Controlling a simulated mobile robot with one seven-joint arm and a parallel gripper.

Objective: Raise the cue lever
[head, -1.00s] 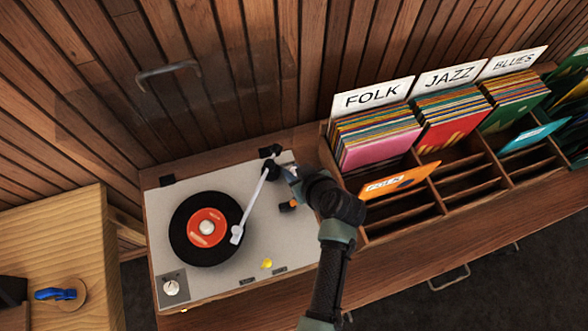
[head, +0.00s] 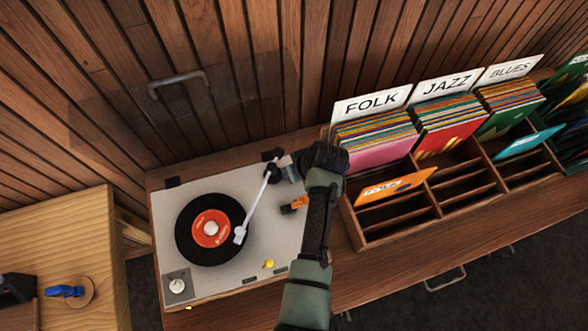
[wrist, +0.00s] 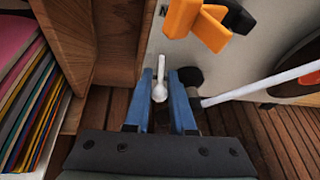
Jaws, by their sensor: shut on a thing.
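In the wrist view, a thin white lever with a rounded end (wrist: 159,92), which looks like the cue lever, stands between the two blue fingers of my gripper (wrist: 161,88). My gripper is shut on it. In the head view my own arm largely hides the gripper and the lever at the back right of the turntable (head: 255,260). The white tonearm (head: 258,205) lies with its head over the black record (head: 188,241); it also shows in the wrist view (wrist: 262,87). I cannot tell whether its needle touches the record.
An orange piece (head: 295,204) sits on the deck beside my gripper, close to the fingers in the wrist view (wrist: 197,22). The wooden record rack (head: 440,215) stands just right. A slatted wall (head: 240,60) is behind. A side table (head: 60,235) is at left.

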